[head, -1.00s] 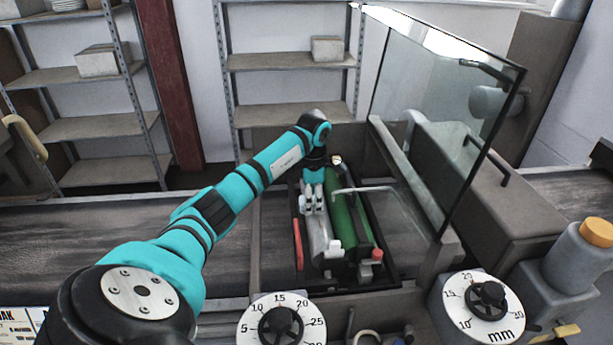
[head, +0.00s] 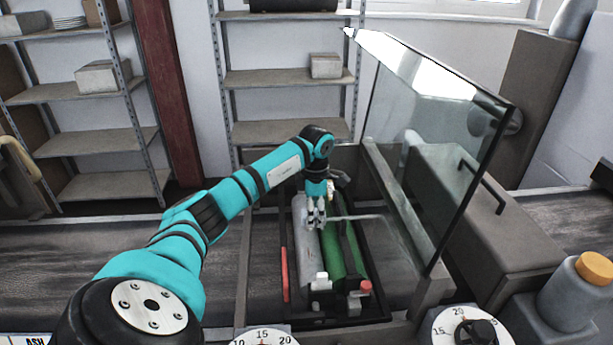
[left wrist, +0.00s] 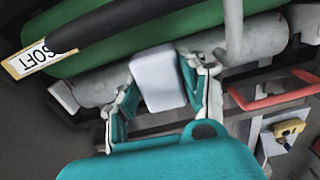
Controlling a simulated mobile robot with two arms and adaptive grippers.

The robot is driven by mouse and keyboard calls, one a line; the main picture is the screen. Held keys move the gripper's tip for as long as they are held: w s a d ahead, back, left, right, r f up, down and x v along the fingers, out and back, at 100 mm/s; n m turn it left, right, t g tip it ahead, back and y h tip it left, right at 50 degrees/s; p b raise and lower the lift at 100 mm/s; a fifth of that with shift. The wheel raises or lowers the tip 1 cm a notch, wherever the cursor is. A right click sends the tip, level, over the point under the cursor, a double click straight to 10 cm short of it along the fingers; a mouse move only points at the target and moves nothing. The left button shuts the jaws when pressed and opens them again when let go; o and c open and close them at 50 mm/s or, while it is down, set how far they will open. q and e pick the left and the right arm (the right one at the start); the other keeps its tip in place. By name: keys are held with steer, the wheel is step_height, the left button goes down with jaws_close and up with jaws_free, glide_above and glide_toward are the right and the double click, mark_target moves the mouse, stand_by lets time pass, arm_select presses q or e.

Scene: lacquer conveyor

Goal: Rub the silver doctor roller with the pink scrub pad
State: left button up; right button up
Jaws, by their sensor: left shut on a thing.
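The silver doctor roller (head: 305,255) lies lengthwise in the open machine bay, left of the green roller (head: 345,245). My left gripper (head: 316,222) points down over the far half of the silver roller. In the left wrist view, its fingers (left wrist: 160,90) are shut on a pale, whitish-lilac block (left wrist: 158,78), apparently the scrub pad; no clear pink shows. The block overlaps the silver roller (left wrist: 262,38) in that view and appears against or very close to it; contact is hidden. The green roller (left wrist: 180,38) lies just beyond. My right gripper is not in view.
A raised glass guard (head: 430,140) stands right of the bay. A red handle (head: 285,275) runs along the bay's left side. A thin pale bar (head: 355,217) reaches across the rollers near my gripper.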

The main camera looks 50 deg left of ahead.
arm_select(q)
steer(key=r, duration=0.1)
steer(key=r+p, duration=0.1)
steer(key=r, duration=0.1)
steer(key=shift+s+r, duration=0.1)
steer(key=shift+s, duration=0.15)
steer(key=shift+w+d+r+p, duration=0.15)
steer(key=shift+w+r+p, duration=0.05)
steer(key=shift+r+p, duration=0.5)
steer(key=shift+r, duration=0.35)
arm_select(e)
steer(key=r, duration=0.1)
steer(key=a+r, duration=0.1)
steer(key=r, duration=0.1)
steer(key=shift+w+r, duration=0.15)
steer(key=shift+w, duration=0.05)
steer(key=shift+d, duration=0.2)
arm_select(q)
steer(key=shift+f, duration=0.1)
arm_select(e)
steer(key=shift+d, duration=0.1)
